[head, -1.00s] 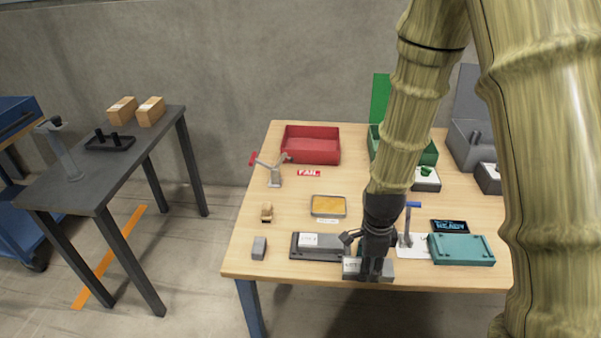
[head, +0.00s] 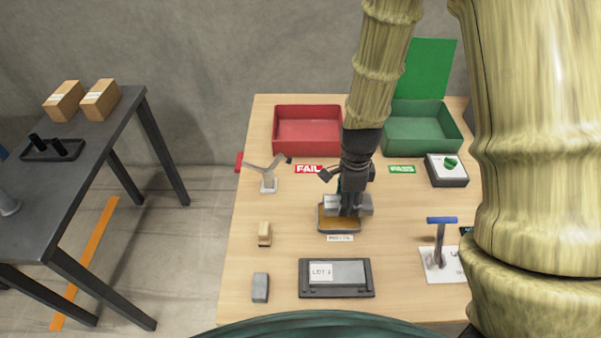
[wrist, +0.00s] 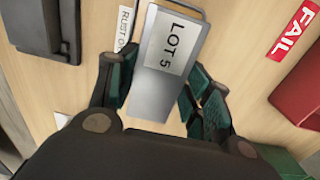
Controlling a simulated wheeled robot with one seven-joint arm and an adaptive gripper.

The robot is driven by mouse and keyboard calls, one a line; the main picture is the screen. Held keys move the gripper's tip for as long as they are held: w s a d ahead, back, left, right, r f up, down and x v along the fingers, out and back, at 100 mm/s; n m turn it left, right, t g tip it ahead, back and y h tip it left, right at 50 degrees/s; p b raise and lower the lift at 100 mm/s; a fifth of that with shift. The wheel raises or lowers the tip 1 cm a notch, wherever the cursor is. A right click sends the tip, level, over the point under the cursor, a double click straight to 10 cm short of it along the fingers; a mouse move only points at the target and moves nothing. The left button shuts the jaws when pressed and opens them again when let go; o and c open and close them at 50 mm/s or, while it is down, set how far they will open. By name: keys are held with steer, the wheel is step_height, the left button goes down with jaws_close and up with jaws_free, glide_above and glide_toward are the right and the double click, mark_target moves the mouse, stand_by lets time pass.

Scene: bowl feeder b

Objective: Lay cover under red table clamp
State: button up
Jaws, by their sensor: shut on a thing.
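My gripper (head: 350,207) is shut on a grey metal cover (head: 332,203) and holds it over the table. In the wrist view the cover (wrist: 152,95) lies between the dark green fingers and bears a "LOT 5" label. The red-handled table clamp (head: 268,184) stands on the table to the left of my gripper, below the red bin. Its arms are spread upward, and its red grip is at the left. The held cover is apart from the clamp.
An amber-topped tray (head: 338,231) lies beneath the held cover. A red bin (head: 309,128) and a green bin (head: 418,133) stand behind. A dark fixture with a "LOT" plate (head: 336,292) lies in front. A blue-handled clamp (head: 440,240) stands at right. Table around the red clamp's left is bare.

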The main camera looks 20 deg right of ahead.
steer(key=w+a, duration=0.2)
steer(key=w, duration=0.2)
steer(key=w+a+f, duration=0.1)
steer(key=w+a, duration=0.1)
steer(key=w, duration=0.3)
steer(key=w+a, duration=0.3)
steer(key=w, duration=0.2)
steer(key=shift+f, duration=1.9)
steer(key=shift+f, duration=0.2)
steer(key=o, duration=1.2)
steer(key=shift+o, duration=0.2)
steer(key=shift+r, duration=0.1)
step_height(320, 180, up, 12)
